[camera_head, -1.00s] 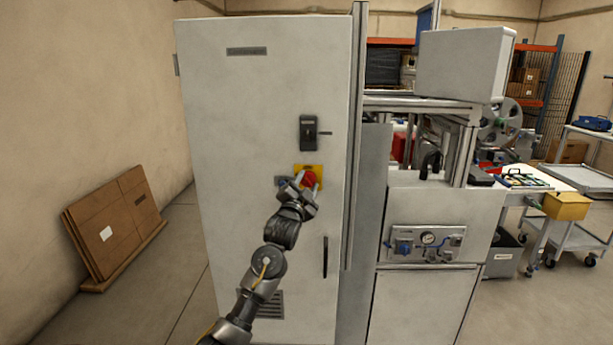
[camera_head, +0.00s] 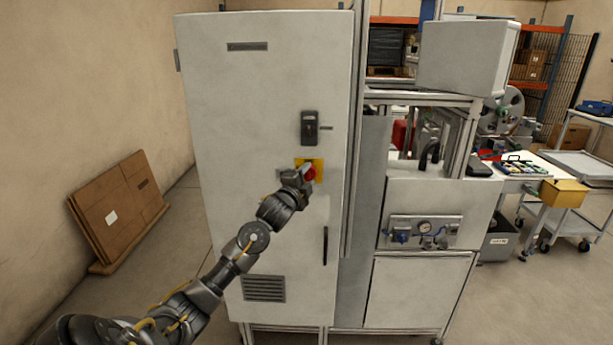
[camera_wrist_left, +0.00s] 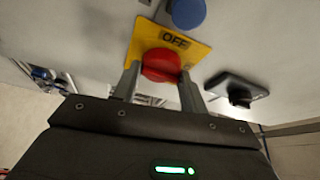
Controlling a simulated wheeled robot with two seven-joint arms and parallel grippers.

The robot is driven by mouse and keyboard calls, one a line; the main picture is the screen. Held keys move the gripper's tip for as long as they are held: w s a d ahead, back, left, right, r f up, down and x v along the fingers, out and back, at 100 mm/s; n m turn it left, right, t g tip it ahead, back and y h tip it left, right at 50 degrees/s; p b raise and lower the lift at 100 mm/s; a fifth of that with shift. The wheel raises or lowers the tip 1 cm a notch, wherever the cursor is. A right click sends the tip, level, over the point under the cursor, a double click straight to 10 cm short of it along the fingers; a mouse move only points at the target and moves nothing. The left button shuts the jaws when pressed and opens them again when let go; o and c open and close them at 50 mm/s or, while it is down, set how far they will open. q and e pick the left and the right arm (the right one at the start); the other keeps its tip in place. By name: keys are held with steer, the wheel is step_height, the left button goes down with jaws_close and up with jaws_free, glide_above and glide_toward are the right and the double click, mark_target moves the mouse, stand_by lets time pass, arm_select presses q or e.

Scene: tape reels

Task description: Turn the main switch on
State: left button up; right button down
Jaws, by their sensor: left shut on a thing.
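The main switch is a red rotary knob (camera_head: 309,173) on a yellow plate (camera_head: 318,163), on the front of a tall light-grey cabinet (camera_head: 260,110). In the left wrist view the red knob (camera_wrist_left: 160,65) sits between the two fingers of my left gripper (camera_wrist_left: 160,80), which is shut on it. The yellow plate (camera_wrist_left: 195,52) there shows the word OFF beside the knob. In the head view my left gripper (camera_head: 304,178) reaches the plate from the lower left and hides part of the knob. My right gripper is not in view.
A black latch (camera_head: 309,127) is above the switch and a dark vertical handle (camera_head: 325,245) is below it. A blue round part (camera_wrist_left: 187,12) and a black knob on a grey base (camera_wrist_left: 238,90) are near the plate. Flat cardboard (camera_head: 115,210) leans on the left wall.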

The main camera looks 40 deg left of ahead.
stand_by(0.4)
arm_select(q)
steer(key=o, duration=1)
steer(key=shift+s, duration=0.1)
steer(key=b+v, duration=0.3)
steer(key=v, duration=0.7)
steer(key=shift+s+b, duration=0.35)
steer(key=shift+s, duration=0.05)
steer(key=shift+d, duration=0.1)
